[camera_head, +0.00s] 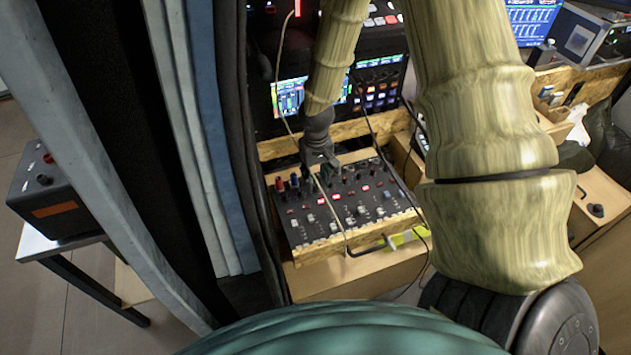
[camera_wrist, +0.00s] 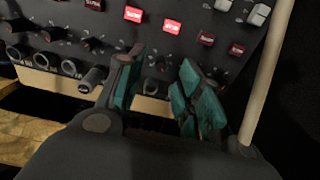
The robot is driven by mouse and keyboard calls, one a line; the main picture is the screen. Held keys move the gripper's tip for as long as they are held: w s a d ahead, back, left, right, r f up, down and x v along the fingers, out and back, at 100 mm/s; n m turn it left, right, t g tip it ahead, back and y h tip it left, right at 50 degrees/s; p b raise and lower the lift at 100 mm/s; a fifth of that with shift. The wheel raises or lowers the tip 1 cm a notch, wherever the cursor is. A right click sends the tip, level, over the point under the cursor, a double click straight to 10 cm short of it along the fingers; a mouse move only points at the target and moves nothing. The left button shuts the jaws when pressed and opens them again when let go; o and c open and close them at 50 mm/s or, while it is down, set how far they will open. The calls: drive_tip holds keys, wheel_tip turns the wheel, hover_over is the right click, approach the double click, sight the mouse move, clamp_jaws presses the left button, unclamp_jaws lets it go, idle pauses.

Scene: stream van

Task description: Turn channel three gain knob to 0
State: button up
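The dark mixer panel (camera_head: 318,222) sits in a wooden frame in the head view, with rows of small knobs and lit red buttons. My gripper (camera_head: 322,167) is over its far edge, pointing down. In the wrist view my gripper (camera_wrist: 161,68) is open, with a teal-padded finger on each side of a small dark knob (camera_wrist: 159,64) on the panel. The fingers look apart from it. A round ring-like part (camera_wrist: 151,90) shows between the fingers near the panel edge. I cannot read labels that tell which knob is channel three gain, nor its setting.
Lit red buttons (camera_wrist: 172,26) and pale knobs (camera_wrist: 258,14) lie beyond the fingers. A cable or rod (camera_wrist: 268,70) runs close by the right finger. Several plugs or ring-like parts line the panel edge at left. Screens and equipment (camera_head: 375,85) stand behind the mixer; curtains hang at left.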

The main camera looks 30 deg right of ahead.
sight(315, 186)
drive_tip(key=shift+s+f, duration=0.1)
drive_tip(key=shift+f, duration=0.3)
drive_tip(key=shift+w+f, duration=0.15)
drive_tip(key=shift+f, duration=0.45)
drive_tip(key=shift+w+f, duration=0.15)
drive_tip(key=shift+f, duration=0.4)
drive_tip(key=shift+s+f+p, duration=0.1)
drive_tip(key=shift+s+p, duration=0.1)
drive_tip(key=shift+p, duration=0.1)
drive_tip(key=shift+w+f, duration=0.1)
drive_tip(key=shift+w, duration=0.05)
clamp_jaws()
